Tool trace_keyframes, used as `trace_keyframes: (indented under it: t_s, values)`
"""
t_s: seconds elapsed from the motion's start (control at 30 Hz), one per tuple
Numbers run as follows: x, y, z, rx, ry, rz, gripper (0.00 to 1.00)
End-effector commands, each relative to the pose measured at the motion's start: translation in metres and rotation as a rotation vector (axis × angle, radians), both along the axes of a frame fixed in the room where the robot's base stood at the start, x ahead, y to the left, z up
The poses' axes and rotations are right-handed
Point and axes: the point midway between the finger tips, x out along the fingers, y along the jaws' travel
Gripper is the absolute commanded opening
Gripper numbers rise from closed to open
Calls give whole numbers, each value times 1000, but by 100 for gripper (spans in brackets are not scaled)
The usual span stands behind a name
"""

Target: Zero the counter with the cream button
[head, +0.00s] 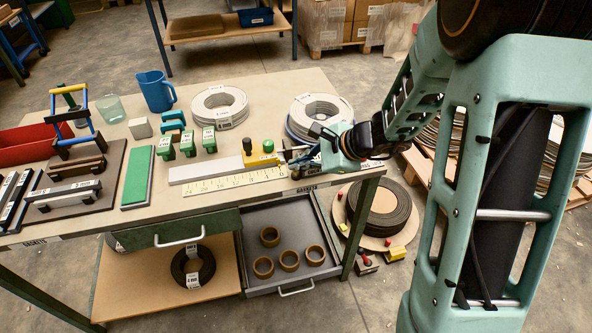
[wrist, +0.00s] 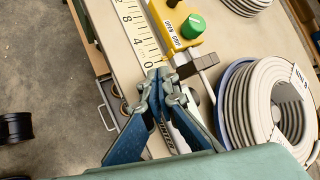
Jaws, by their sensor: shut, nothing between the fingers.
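My gripper (head: 292,165) is over the front right part of the bench, just past the zero end of the ruler. In the wrist view its fingertips (wrist: 163,80) are together with nothing between them. A label with partly hidden lettering (wrist: 166,134) shows between the fingers; it may belong to the counter, but I cannot tell. No cream button can be made out in either view; the gripper may cover it. Whether the fingers touch anything below is unclear.
The yellow block (head: 262,159) with a green button (head: 268,146), labelled OPEN GRIP in the wrist view, is close by. A dark block (wrist: 188,68) sits near the fingertips. The ruler (head: 228,188) runs left. A cable coil (wrist: 270,100) stands beside the gripper. A drawer (head: 290,240) is open below.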

Motion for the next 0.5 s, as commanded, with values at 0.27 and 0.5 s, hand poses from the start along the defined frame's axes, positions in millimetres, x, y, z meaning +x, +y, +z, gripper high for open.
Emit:
trace_keyframes:
  t_s: [0.27, 0.5]
  values:
    - [0, 0, -3, 0, 0, 0, 0]
    - [0, 0, -6, 0, 0, 0, 0]
